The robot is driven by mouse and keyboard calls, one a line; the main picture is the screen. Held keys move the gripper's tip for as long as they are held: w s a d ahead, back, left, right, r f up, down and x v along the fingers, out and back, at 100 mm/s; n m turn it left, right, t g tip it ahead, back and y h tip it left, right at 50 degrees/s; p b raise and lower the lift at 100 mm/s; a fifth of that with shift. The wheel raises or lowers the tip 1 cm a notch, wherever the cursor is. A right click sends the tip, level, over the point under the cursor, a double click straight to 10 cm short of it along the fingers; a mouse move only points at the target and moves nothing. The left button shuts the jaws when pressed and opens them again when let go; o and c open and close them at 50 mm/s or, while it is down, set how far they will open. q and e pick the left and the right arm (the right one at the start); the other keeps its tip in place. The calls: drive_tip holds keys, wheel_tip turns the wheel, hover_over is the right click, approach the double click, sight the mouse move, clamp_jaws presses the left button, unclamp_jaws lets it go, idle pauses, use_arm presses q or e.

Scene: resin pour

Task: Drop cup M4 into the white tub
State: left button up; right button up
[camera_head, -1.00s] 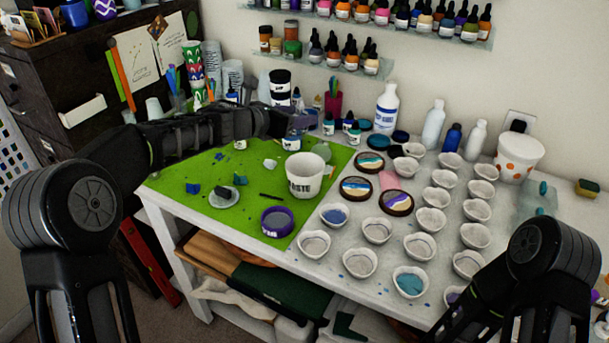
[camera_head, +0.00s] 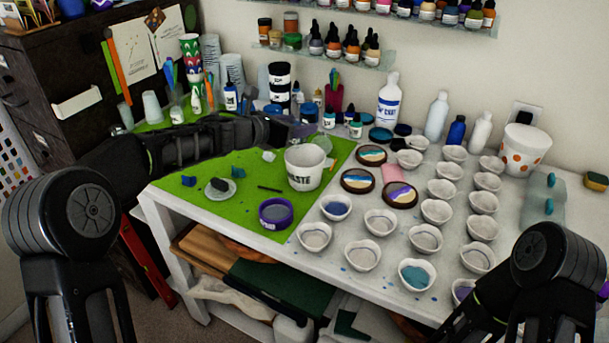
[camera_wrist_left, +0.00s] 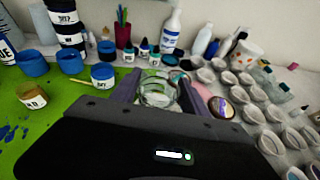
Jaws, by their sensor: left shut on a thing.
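The white tub (camera_head: 304,181), marked WASTE, stands upright at the right of the green mat; its inside looks empty. My left gripper (camera_head: 306,131) is behind the tub in the head view. In the left wrist view my left gripper (camera_wrist_left: 160,88) is shut on a clear cup (camera_wrist_left: 157,97), with a finger on each side. A clear rounded shape (camera_head: 322,144) shows just behind the tub's rim in the head view and appears to be this cup. No M4 label can be read. My right gripper is out of view; only its arm shows at lower right.
A purple-rimmed pot (camera_head: 275,214) and a small white dish (camera_head: 220,189) lie on the green mat (camera_head: 190,202). Rows of white cups (camera_head: 421,238) and round painted coasters (camera_head: 358,181) fill the table's right. Small bottles (camera_head: 355,127) and dark jars (camera_head: 279,85) stand behind the gripper.

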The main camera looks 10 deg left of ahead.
use_arm(q)
drive_tip(key=o, duration=1.5)
drive_tip(key=shift+s, duration=0.1)
drive_tip(key=shift+s+a+r, duration=0.1)
drive_tip(key=shift+s+a, duration=0.15)
drive_tip(key=b+v, duration=0.1)
drive_tip(key=v, duration=0.6)
drive_tip(key=shift+r, duration=0.1)
